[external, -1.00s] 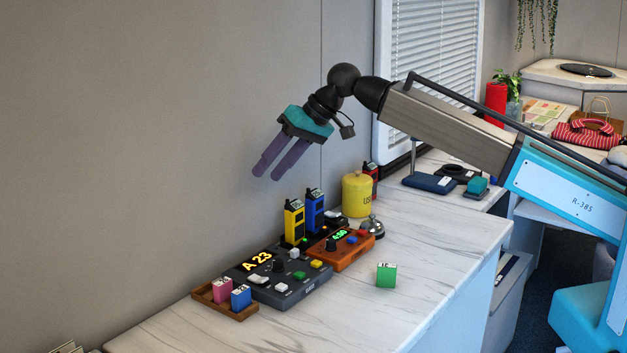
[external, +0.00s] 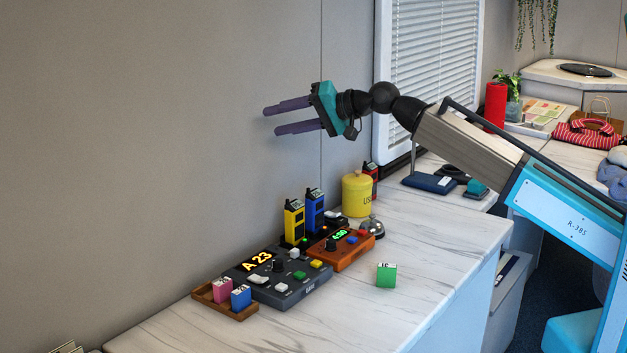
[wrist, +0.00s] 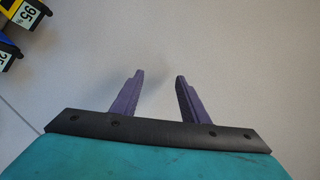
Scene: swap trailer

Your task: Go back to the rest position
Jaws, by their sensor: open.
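My gripper (external: 268,122) has a teal body and purple fingers. It is in the air above the marble-look counter (external: 440,265), pointing left, roughly level, toward the grey wall. Its two fingers are apart with nothing between them. In the wrist view, my gripper (wrist: 158,75) also shows open and empty against the pale wall.
On the counter below are a grey device (external: 300,291), an orange device (external: 338,258), yellow (external: 293,222) and blue (external: 315,212) radios, a yellow canister (external: 357,194), a green block (external: 386,275) and a wooden tray (external: 238,317) with pink and blue blocks. The air around my gripper is clear.

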